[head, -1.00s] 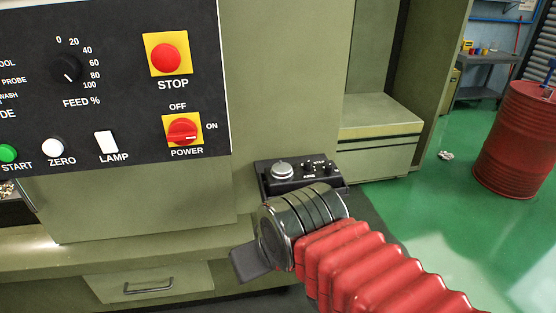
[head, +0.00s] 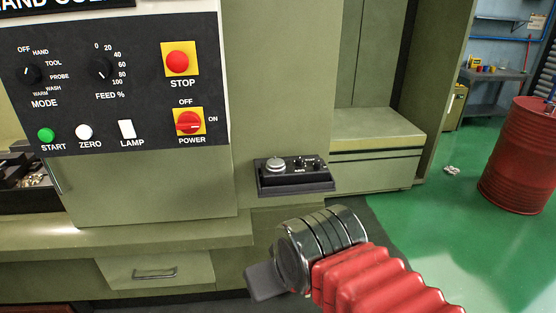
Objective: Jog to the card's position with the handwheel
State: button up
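The handwheel (head: 276,164) is a silver-grey round knob on the left of a small black pendant box (head: 294,182). Two smaller dark knobs (head: 307,163) sit to its right. The box rests against the front of the green machine, below and right of the control panel. My gripper (head: 266,281) is at the lower middle, below the box and apart from it. Only one dark grey finger-like part shows, so its opening cannot be told. No card can be made out in this view.
The black control panel (head: 110,85) has a mode dial (head: 32,73), a feed dial (head: 101,70), a red stop button (head: 177,62) and a red power switch (head: 189,122). A drawer (head: 155,272) is below. A red barrel (head: 518,155) stands right on open green floor.

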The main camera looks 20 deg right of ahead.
aim_at(275, 164)
jog(key=u, duration=0.75)
jog(key=i, duration=0.6)
jog(key=z, duration=0.65)
